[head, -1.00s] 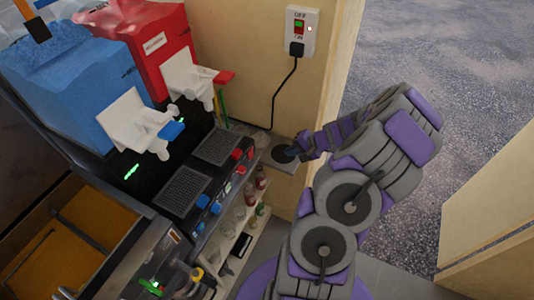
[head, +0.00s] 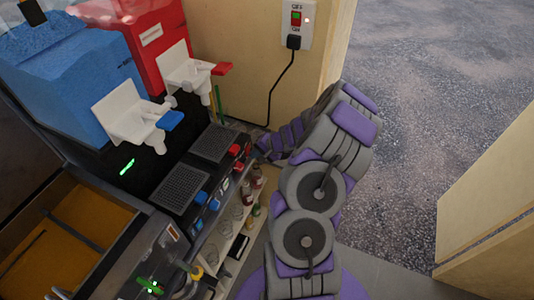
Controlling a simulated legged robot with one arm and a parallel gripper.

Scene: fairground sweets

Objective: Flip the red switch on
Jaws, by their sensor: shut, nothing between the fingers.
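The slush machine's front panel carries red controls (head: 235,150) at its right end and blue controls (head: 201,197) further left. My gripper (head: 252,153) is at the right end of this panel, close beside the red controls; its fingers are small and dark, shut and empty. I cannot tell whether it touches a control, or which position each one is in. On the wall, a white socket plate (head: 306,32) marked OFF above and ON below has a small red and green switch (head: 296,18). My gripper is well below that plate.
A blue tank (head: 75,75) and a red tank (head: 155,60) with white dispensers stand above the panel. A shelf with several bottles (head: 247,193) lies below it. A black cable (head: 282,85) hangs from the socket. Open floor lies to the right.

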